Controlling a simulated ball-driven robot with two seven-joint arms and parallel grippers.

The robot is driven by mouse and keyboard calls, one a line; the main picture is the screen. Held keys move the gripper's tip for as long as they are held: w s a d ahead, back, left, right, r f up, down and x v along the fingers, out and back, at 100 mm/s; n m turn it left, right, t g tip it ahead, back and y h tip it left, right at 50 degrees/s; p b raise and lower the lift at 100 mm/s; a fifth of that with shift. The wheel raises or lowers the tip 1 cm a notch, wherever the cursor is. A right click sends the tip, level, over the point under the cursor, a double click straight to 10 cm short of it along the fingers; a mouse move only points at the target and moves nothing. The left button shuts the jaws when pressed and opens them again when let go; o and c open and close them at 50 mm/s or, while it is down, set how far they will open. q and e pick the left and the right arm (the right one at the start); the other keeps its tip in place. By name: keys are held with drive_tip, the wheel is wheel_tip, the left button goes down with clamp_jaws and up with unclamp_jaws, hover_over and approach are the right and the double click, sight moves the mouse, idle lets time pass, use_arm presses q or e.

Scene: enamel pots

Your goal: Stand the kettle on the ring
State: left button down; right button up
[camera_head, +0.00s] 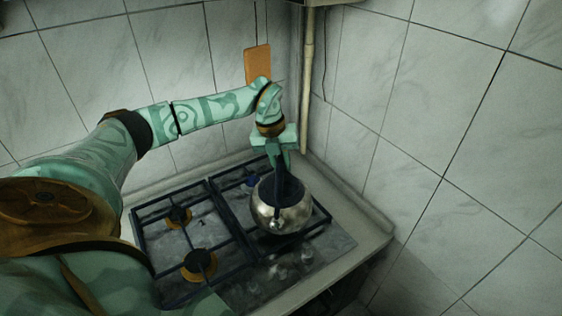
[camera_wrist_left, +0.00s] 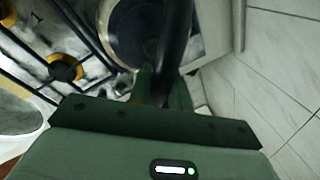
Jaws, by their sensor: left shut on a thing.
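The kettle (camera_head: 290,213) is a round, shiny metal pot with a dark handle. It is over the right-hand part of the hob, toward the front. My left gripper (camera_head: 284,165) comes down from above and is shut on the kettle's handle. In the left wrist view the dark handle (camera_wrist_left: 177,45) runs up from between the fingers, with the kettle (camera_wrist_left: 128,50) behind it. The kettle looks upright. It hides what is directly under it, and I cannot tell if its base touches the grate. My right gripper is not in view.
The hob (camera_head: 334,243) has black grates. Two brass-rimmed burners (camera_head: 179,216) (camera_head: 200,262) are on its left half, and a small blue item (camera_head: 252,181) is behind the kettle. Tiled walls close in behind and right. A pipe (camera_head: 308,85) and an orange board (camera_head: 257,64) are near the corner.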

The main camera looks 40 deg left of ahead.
use_arm(q)
drive_tip(key=shift+f, duration=0.45)
drive_tip(key=c, duration=1.3)
unclamp_jaws()
drive_tip(key=shift+c, duration=0.2)
drive_tip(key=shift+o, duration=0.7)
drive_tip(key=shift+s+f, duration=0.1)
wheel_tip(320, 180, up, 16)
drive_tip(key=s+a, duration=0.1)
drive_tip(key=a, duration=0.1)
drive_tip(key=shift+s+a, duration=0.25)
drive_tip(key=shift+s, duration=0.15)
